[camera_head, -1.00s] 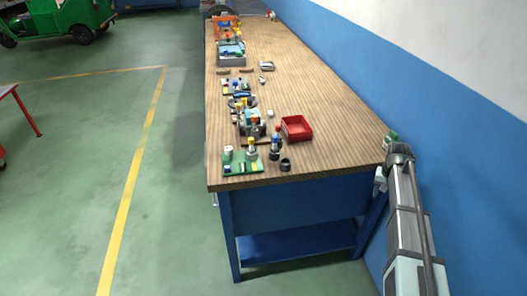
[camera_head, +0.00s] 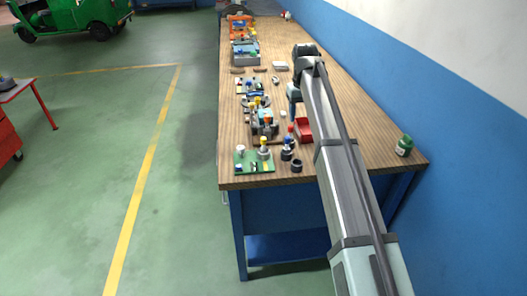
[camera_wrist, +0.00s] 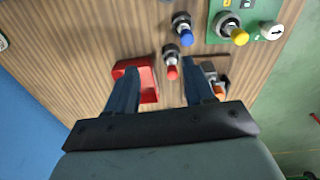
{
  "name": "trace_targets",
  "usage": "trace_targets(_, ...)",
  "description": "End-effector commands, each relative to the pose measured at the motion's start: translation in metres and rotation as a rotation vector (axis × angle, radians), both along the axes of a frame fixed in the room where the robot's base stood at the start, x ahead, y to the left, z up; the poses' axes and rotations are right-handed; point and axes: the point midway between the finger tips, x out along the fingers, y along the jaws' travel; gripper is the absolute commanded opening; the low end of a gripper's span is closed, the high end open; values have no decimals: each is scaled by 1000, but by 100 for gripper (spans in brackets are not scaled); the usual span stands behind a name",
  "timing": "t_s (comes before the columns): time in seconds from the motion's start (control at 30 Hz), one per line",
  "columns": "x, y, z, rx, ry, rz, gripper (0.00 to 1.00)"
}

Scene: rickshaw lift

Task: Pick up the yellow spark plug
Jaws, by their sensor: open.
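The yellow spark plug (camera_wrist: 240,36) stands in a round grey socket on a green board (camera_wrist: 213,28) in the wrist view's upper right. In the head view the yellow plug (camera_head: 264,141) is near the bench's near left corner. My gripper (camera_wrist: 160,70) is open and empty. Its two fingers point down over the bench, with a red-tipped plug (camera_wrist: 171,72) between them in the picture. The yellow plug is up and right of the fingers, apart from them. In the head view the fingertips are partly hidden by my arm.
A blue-tipped plug (camera_wrist: 185,38) in a dark holder stands between the red plug and the board. A red tray (camera_wrist: 149,82) lies partly behind the left finger. A white-capped part (camera_wrist: 272,31) shares the board. A green bottle (camera_head: 404,146) stands at the bench's right.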

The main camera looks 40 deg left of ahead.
Motion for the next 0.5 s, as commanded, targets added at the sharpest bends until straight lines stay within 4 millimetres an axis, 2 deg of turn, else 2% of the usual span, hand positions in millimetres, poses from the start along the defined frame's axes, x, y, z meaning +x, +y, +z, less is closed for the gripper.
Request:
trace_targets(0.03,-16,24,8,-5,10,53,53)
trace_targets(0.2,-60,70,25,-21,39,184,53)
trace_targets(0.33,-80,88,32,-29,52,238,53)
trace_targets(0.5,-89,94,30,-32,57,261,53)
